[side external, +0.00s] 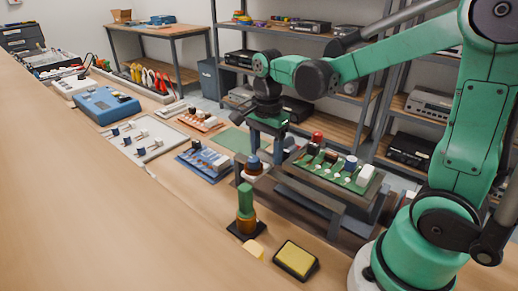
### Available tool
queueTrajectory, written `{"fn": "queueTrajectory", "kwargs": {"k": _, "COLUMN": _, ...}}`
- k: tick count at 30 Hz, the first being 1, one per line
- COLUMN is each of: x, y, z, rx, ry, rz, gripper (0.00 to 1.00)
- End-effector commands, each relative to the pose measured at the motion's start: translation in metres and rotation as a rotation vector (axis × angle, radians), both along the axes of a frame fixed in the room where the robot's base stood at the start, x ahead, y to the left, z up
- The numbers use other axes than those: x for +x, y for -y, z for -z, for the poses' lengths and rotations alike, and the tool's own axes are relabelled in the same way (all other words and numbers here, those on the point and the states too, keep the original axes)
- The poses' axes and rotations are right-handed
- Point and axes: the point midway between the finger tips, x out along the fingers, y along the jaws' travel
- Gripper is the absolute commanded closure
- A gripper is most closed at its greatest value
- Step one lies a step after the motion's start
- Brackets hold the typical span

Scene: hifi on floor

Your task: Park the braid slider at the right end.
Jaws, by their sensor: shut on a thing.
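My gripper (267,150) points straight down near the middle of the side external view, at the left end of the dark fixture that carries the green board. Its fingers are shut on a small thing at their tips. That thing is mostly hidden by the fingers and too small to make out. I cannot pick out the braid slider or its track for certain, nor tell whether it is the thing held.
A green and amber cylinder (246,212) stands in front of my gripper, near a yellow pad in a black tray (296,259). A dark-capped round pot (252,166) is close by on the left. Blue and orange part boards line the bench further left. The front-left bench top is clear.

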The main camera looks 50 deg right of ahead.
Motion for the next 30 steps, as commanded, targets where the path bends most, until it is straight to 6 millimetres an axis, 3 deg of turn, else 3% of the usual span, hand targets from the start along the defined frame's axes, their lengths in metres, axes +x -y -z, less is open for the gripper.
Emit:
{"fn": "queueTrajectory", "kwargs": {"k": 3, "x": 0.025, "y": 0.0, "z": -0.001, "rx": 0.0, "ry": 0.0, "rz": -0.001, "gripper": 1.0}}
{"fn": "queueTrajectory", "kwargs": {"k": 9, "x": 0.052, "y": 0.0, "z": 0.0, "rx": -0.001, "ry": 0.0, "rz": -0.001, "gripper": 1.0}}
{"fn": "queueTrajectory", "kwargs": {"k": 21, "x": 0.059, "y": 0.0, "z": 0.0, "rx": 0.0, "ry": 0.006, "rz": 0.0, "gripper": 1.0}}
{"fn": "queueTrajectory", "kwargs": {"k": 22, "x": 0.059, "y": 0.0, "z": 0.0, "rx": 0.0, "ry": 0.006, "rz": 0.0, "gripper": 0.4}}
{"fn": "queueTrajectory", "kwargs": {"k": 24, "x": 0.059, "y": 0.0, "z": 0.0, "rx": 0.0, "ry": 0.006, "rz": 0.0, "gripper": 0.2}}
{"fn": "queueTrajectory", "kwargs": {"k": 25, "x": 0.059, "y": 0.0, "z": 0.0, "rx": 0.0, "ry": 0.006, "rz": 0.0, "gripper": 0.12}}
{"fn": "queueTrajectory", "kwargs": {"k": 30, "x": 0.058, "y": 0.0, "z": 0.0, "rx": 0.0, "ry": 0.003, "rz": 0.0, "gripper": 0.11}}
